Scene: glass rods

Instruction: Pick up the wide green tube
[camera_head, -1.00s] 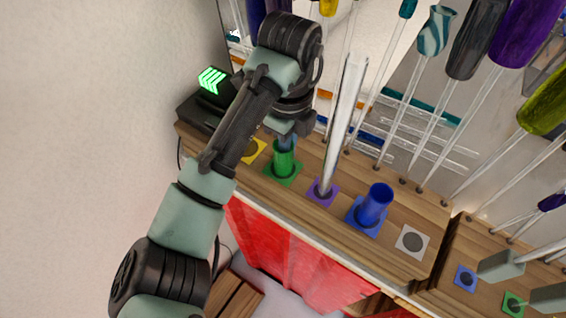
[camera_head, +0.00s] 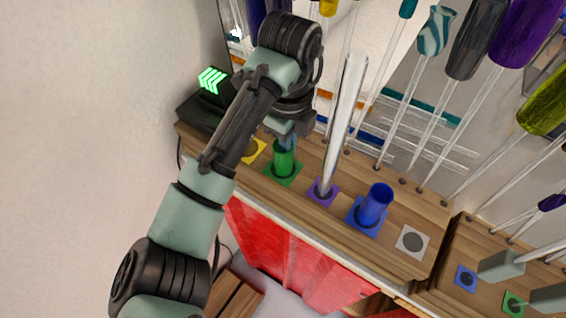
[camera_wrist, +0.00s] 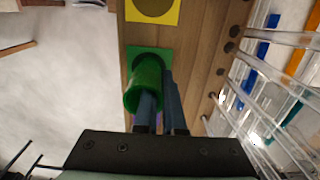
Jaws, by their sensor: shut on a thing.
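The wide green tube (camera_head: 284,160) stands upright at the green square (camera_head: 295,175) on the wooden bench, beneath my gripper (camera_head: 287,136). In the wrist view the tube (camera_wrist: 143,85) has an open rim facing the camera, and my gripper's fingers (camera_wrist: 158,102) are close together at its right side. One finger reaches to the tube's rim and the other lies along its outside, so the gripper is shut on the tube's wall. The tube's lower end meets the green square (camera_wrist: 150,53). The fingertips are partly hidden by the tube.
A blue tube (camera_head: 376,204) stands on a blue square to the right. A clear rod (camera_head: 343,125) stands on the purple square between them. The yellow (camera_wrist: 152,10) and white (camera_head: 412,242) squares are empty. Several tall rods with coloured ends rise behind.

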